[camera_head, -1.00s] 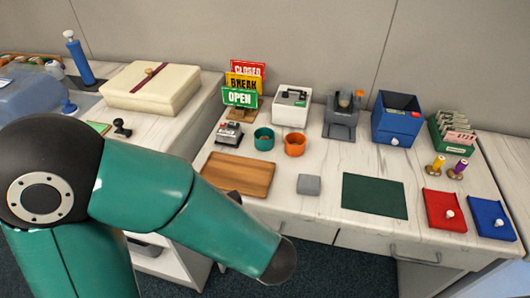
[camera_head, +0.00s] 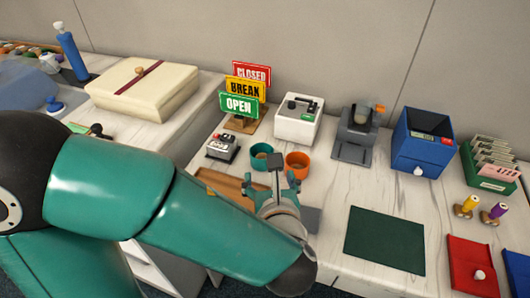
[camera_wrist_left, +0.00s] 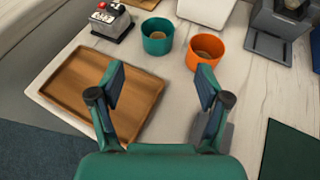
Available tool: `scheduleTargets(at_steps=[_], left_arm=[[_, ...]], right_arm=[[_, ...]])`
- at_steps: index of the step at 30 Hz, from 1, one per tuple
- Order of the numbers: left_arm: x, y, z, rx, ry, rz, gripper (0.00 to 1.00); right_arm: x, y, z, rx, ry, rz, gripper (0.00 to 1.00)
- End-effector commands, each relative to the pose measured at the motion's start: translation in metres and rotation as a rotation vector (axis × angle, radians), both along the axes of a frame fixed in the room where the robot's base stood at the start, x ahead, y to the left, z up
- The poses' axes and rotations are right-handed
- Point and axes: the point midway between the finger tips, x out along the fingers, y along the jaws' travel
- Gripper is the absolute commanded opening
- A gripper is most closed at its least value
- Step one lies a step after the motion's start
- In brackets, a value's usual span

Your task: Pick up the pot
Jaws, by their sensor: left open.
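A teal pot (camera_head: 265,156) and an orange pot (camera_head: 297,164) stand side by side on the white marbled counter. Both are round, upright and open at the top, with brownish contents. In the left wrist view, the teal pot (camera_wrist_left: 157,36) is ahead between the finger lines, and the orange pot (camera_wrist_left: 206,50) is to its right. My left gripper (camera_head: 273,182) is open and empty, on the near side of the pots and apart from them. Its spread fingers also show in the wrist view (camera_wrist_left: 160,80). My right gripper is not in view.
A wooden tray (camera_wrist_left: 91,83) lies left of the gripper. A grey block (camera_head: 311,218) is partly hidden behind it. A green mat (camera_head: 384,240) lies to the right.

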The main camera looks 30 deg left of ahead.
Motion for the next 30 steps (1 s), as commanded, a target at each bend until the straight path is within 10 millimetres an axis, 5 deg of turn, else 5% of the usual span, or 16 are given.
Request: scheduleTargets(at_steps=[15, 30], left_arm=[[0.06, 0.061, -0.038, -0.002, 0.004, 0.023, 0.77], [0.094, 0.089, -0.058, -0.001, 0.006, 0.025, 0.77]], right_arm=[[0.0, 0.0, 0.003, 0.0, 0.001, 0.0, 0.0], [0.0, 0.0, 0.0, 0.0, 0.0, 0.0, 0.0]])
